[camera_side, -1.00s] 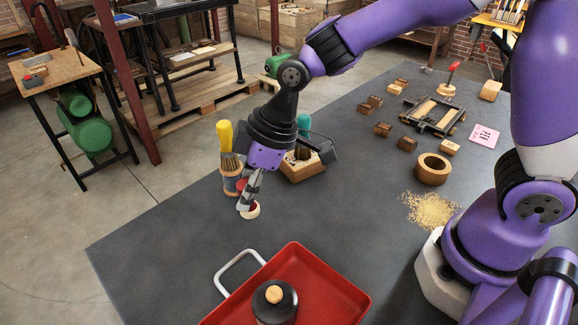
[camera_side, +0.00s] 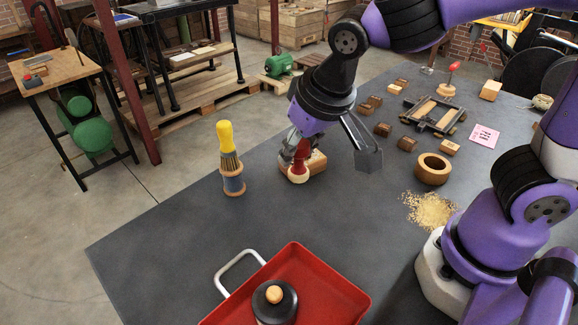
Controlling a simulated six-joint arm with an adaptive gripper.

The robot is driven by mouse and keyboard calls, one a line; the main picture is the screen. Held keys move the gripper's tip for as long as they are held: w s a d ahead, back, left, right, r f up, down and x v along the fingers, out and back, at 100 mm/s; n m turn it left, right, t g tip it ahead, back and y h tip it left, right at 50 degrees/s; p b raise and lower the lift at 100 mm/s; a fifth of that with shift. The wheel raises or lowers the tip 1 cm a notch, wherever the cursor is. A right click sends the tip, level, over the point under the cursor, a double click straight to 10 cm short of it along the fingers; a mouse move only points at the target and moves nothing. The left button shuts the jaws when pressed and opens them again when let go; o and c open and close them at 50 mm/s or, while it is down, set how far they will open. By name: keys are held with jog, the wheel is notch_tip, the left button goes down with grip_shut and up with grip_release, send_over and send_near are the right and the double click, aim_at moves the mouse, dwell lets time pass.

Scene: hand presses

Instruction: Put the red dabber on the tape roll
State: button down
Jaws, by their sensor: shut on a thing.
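My gripper (camera_side: 297,148) is shut on the red dabber (camera_side: 299,170), which has a red body and a pale round pad at its lower end. It is held roughly upright, pad down, in front of a wooden block (camera_side: 317,161). Whether the pad touches anything is unclear. My fingers hide part of the dabber. A tan ring with an open centre, which looks like the tape roll (camera_side: 433,170), lies flat on the dark table to the right, well apart from my gripper.
A yellow-handled brush (camera_side: 227,150) stands in a blue-banded spool at left. A red tray (camera_side: 325,285) with a black round press is in front. Sawdust (camera_side: 430,210) lies near the ring. A black frame (camera_side: 435,115), small blocks and a red-knobbed stamp (camera_side: 450,78) are behind.

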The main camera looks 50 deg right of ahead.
jog(key=s+d+r+m+g+h, duration=0.1)
jog(key=s+d+m+g, duration=0.3)
jog(key=d+m, duration=0.7)
jog(key=s+d+r+m+g+h, duration=0.1)
jog(key=s+d+m+g, duration=0.35)
jog(key=d+m, duration=0.65)
jog(key=shift+s+d+f+m+t, duration=0.1)
jog(key=shift+s+d+f+m, duration=0.7)
jog(key=shift+f, duration=1.05)
jog(key=shift+s+d+f+m+t, duration=0.1)
jog(key=shift+s+d+f+m, duration=0.15)
jog(key=shift+s+d+f, duration=1.05)
jog(key=shift+s+d+f+m+t, duration=0.1)
jog(key=shift+s+d+f+m, duration=0.4)
jog(key=shift+d+f, duration=1.4)
jog(key=shift+w+a+f, duration=0.1)
jog(key=shift+a+f, duration=0.4)
jog(key=c, duration=0.6)
grip_release()
jog(key=shift+o, duration=0.2)
